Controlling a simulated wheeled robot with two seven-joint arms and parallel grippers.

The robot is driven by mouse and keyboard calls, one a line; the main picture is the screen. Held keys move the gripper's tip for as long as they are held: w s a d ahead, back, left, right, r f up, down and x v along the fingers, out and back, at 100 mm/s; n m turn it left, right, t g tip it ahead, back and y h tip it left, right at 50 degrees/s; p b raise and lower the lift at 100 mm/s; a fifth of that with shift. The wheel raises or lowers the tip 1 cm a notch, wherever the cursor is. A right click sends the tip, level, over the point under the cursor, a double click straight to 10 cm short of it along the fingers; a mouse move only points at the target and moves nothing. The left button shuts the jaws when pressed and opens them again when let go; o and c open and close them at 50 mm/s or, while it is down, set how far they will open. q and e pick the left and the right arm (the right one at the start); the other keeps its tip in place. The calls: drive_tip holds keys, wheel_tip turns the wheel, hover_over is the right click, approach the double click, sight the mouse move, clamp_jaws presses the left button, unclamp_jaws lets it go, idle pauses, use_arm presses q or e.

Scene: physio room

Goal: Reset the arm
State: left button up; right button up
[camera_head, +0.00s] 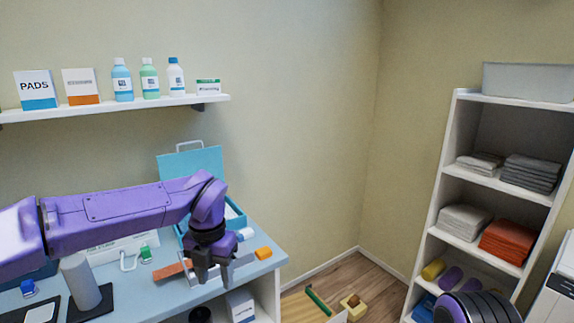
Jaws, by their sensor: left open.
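My left arm (120,210), purple with dark joints, comes in from the left and reaches over the light blue worktop (262,266). My left gripper (214,270) hangs pointing down over the worktop, with its dark fingers apart and nothing seen between them. It hides part of the things behind it, near an open teal case (190,162) with a raised lid. My right gripper is not in view.
An orange block (264,254), a grey cylinder (82,282) and a reddish-brown strip (172,271) are on the worktop around the arm. A wall shelf (120,107) holds boxes and bottles. A white rack (447,150) with towels stands right. Some floor (350,272) is clear.

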use_arm(q)
drive_tip(key=w+a+f+m+t+y, duration=0.2)
drive_tip(key=a+f+m+t+y, duration=0.4)
drive_tip(key=f, duration=0.5)
drive_tip(key=s+a+f+m+t+h, duration=0.1)
drive_tip(key=s+f+m, duration=0.3)
drive_tip(key=f+m, duration=0.25)
drive_tip(key=s+a+f+m, duration=0.1)
drive_tip(key=s+f+m, duration=0.35)
drive_tip(key=f, duration=0.35)
drive_tip(key=s+a+f+m+g, duration=0.1)
drive_tip(key=s+a+f+m, duration=0.1)
drive_tip(key=s, duration=0.6)
drive_tip(key=s+a+f+m+g+h, duration=0.1)
drive_tip(key=s+f+m, duration=0.3)
drive_tip(key=s, duration=0.5)
drive_tip(key=s+a+f+m+g, duration=0.2)
drive_tip(key=s+a+f+m, duration=0.1)
drive_tip(key=s, duration=0.6)
wheel_tip(320, 180, down, 2)
drive_tip(key=shift+s+a+f+m+h, duration=0.15)
drive_tip(key=shift+s+a+m+h, duration=0.05)
drive_tip(key=shift+a+m+h, duration=0.25)
drive_tip(key=shift+w, duration=0.1)
